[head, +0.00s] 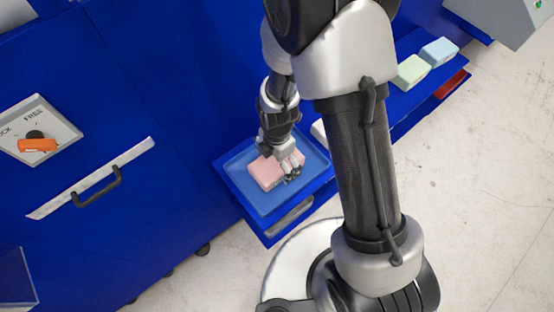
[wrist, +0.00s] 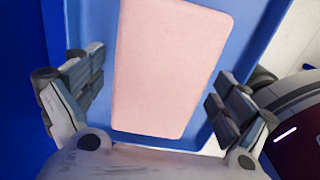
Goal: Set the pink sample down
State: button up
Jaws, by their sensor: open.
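The pink sample (head: 266,174) is a flat block with rounded corners. In the head view it lies in the light blue tray (head: 247,197) on a blue shelf or drawer. My gripper (head: 290,169) is just above the sample's right end, and its fingers hide part of it there. In the wrist view the pink sample (wrist: 168,70) fills the middle. The fingers of my gripper (wrist: 158,92) are spread apart on either side, with a gap on both sides, so it is open and holds nothing.
A green block (head: 411,72) and a pale blue block (head: 439,51) sit on a blue surface at upper right. A blue cabinet (head: 150,95) with a black handle (head: 97,187) and an orange knob (head: 38,146) stands on the left. Bare floor (head: 480,200) lies at right.

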notch_tip(320, 180, up, 21)
jog(key=d+m+t+p, duration=0.1)
jog(key=d+m+p, duration=0.2)
jog(key=m, duration=0.3)
jog(key=s+d+r+m+t, duration=0.1)
jog(key=s+d+r+m, duration=0.3)
jog(key=m, duration=0.5)
jog(key=s+d+r+m+t, duration=0.2)
jog(key=s+d+r+m, duration=0.2)
jog(key=s+r+m, duration=0.5)
jog(key=shift+s+r+m+t, duration=0.3)
jog(key=shift+r+m, duration=0.1)
jog(key=shift+r, duration=0.45)
notch_tip(320, 180, down, 3)
jog(key=b, duration=0.2)
jog(key=shift+r+b, duration=0.1)
jog(key=shift+b, duration=0.2)
